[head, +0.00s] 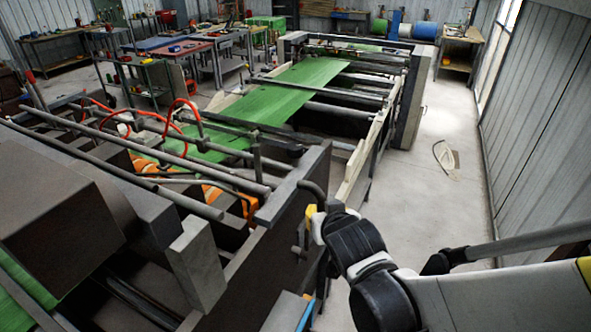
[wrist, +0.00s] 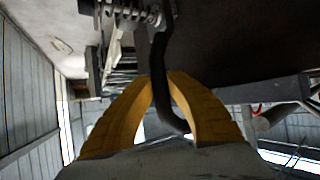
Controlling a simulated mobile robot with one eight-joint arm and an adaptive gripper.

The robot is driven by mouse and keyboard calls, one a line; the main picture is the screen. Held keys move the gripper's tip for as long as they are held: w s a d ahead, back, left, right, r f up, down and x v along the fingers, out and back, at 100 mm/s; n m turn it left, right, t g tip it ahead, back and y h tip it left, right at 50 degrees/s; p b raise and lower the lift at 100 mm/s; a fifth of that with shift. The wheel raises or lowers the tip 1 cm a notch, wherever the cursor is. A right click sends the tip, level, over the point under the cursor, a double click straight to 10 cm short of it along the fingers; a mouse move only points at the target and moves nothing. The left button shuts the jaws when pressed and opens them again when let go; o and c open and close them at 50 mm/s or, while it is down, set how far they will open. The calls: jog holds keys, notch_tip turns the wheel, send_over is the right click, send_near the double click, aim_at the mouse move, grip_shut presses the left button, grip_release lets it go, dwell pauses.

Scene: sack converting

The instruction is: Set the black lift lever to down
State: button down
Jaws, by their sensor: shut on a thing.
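The black lift lever (wrist: 159,58) is a bent dark bar in the wrist view. It runs from the top of the picture down between my yellow fingers and curves to the right at its lower end. My gripper (wrist: 161,80) is shut on it, one finger on each side. In the head view my gripper (head: 311,216) is at the right side of the dark machine frame, and a dark curved bar, seemingly the lever (head: 314,188), rises beside it. My wrist hides part of that spot.
The dark machine side plate (head: 268,245) stands close to the left of my gripper. A coil spring on a rod (wrist: 130,12) sits near the lever. Green sheet (head: 270,100) runs through the machine. The floor aisle (head: 440,190) at right is mostly clear, beside a corrugated wall (head: 535,130).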

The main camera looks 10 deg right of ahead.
jog(key=shift+s+f, duration=0.1)
jog(key=c, duration=1.3)
grip_release()
jog(key=shift+a, duration=0.15)
jog(key=v, duration=1.2)
jog(key=s+d+f+g+b, duration=0.2)
jog(key=f+b, duration=0.9)
jog(key=f, duration=0.1)
jog(key=s+d+f+g+b, duration=0.1)
jog(key=s+f+g+b, duration=0.1)
jog(key=f+b, duration=0.9)
jog(key=shift+s+d+f+g+y, duration=0.35)
jog(key=shift+s+f, duration=0.35)
jog(key=shift+f, duration=0.2)
